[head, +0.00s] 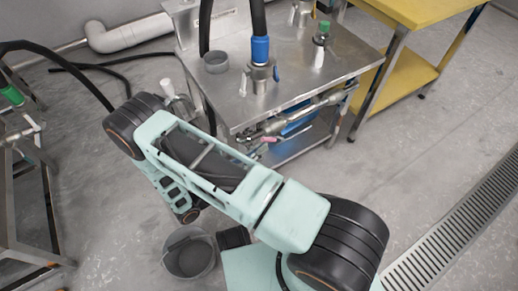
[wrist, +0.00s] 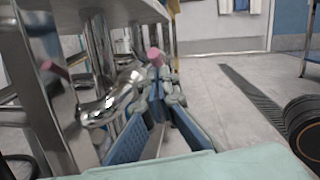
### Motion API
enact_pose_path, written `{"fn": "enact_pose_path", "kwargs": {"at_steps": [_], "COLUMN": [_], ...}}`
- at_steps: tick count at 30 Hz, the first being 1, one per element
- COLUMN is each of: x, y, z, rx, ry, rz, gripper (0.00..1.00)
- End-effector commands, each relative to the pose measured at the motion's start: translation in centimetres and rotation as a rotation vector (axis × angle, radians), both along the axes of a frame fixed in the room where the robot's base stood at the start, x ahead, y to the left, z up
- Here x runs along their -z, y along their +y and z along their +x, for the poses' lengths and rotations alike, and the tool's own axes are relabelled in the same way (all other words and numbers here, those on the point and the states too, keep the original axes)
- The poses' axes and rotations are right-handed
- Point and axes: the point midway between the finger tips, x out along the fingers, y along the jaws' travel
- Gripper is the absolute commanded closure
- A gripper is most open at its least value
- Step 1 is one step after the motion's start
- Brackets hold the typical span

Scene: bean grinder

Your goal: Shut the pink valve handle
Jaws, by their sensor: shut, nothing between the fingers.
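The pink valve handle (head: 270,139) shows in the head view by the metal pipework under the near edge of the steel table. In the wrist view a pink piece (wrist: 155,56), which looks like this handle, stands just past and slightly above my fingertips. Whether they touch is unclear. My gripper (wrist: 164,93) has its blue-padded fingers drawn together at the tips, shut and empty. In the head view I cannot make out the fingers. A shiny curved pipe (wrist: 108,104) runs left of the fingers. A second pink patch (wrist: 55,68) further left may be a reflection.
The steel table (head: 335,66) bears a blue-collared hose fitting (head: 261,72) and a green-capped bottle (head: 321,40). A grey bucket (head: 189,253) stands on the floor. A table leg (wrist: 42,100) is close on the left in the wrist view. Open floor lies to the right.

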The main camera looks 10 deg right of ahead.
Motion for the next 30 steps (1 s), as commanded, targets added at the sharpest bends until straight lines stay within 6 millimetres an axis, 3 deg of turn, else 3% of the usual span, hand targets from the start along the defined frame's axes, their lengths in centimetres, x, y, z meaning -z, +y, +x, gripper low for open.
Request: {"fn": "enact_pose_path", "kwargs": {"at_steps": [17, 30], "x": [-1.1, -3.6], "y": [-0.2, -1.1], "z": [0.1, 0.4], "rx": [-0.001, 0.000], "ry": [0.025, 0.088], "rz": [0.080, 0.273], "gripper": [1.00, 1.00]}}
